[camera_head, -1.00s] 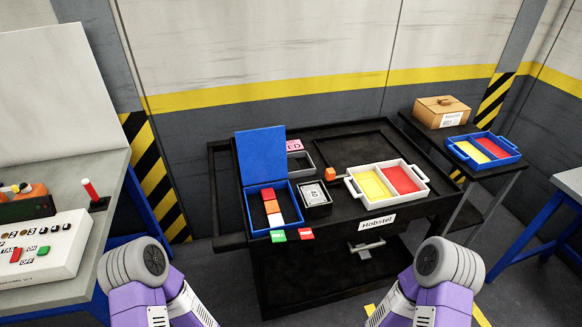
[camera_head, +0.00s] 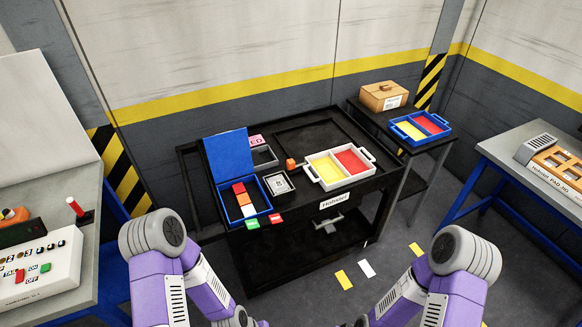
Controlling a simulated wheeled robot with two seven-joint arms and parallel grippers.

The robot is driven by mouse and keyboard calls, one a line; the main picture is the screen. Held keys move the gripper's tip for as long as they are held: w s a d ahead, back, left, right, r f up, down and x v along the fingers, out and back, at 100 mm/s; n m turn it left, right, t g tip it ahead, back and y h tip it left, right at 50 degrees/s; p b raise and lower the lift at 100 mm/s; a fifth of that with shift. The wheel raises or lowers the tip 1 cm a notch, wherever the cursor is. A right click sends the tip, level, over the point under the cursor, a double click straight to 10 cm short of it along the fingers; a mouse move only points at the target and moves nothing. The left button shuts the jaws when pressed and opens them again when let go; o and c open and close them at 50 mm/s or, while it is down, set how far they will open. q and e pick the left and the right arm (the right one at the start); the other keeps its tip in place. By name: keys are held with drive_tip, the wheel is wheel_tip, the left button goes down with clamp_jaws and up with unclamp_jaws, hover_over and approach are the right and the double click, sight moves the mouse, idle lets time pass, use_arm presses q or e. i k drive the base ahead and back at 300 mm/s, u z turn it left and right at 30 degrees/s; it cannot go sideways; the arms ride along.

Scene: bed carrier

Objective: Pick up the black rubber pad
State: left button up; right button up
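I cannot pick out a black rubber pad with certainty. A flat dark rectangle with a raised edge (camera_head: 318,133) lies at the back of the black cart's top, and I cannot tell whether it is a pad or part of the cart. My two purple and white arms show at the bottom left and bottom right, but both grippers are out of view.
The black cart (camera_head: 290,213) carries an open blue box (camera_head: 264,208), a small black box with a card (camera_head: 278,184), and a white two-part tray (camera_head: 313,176). A side stand holds a cardboard box (camera_head: 384,96) and a blue tray (camera_head: 447,130). Yellow and white floor pieces lie before the cart.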

sight(257, 160)
drive_tip(key=z, duration=1.1)
drive_tip(key=i, duration=0.2)
drive_tip(key=u, duration=1.55)
drive_tip(key=i, duration=0.85)
drive_tip(key=u, duration=0.9)
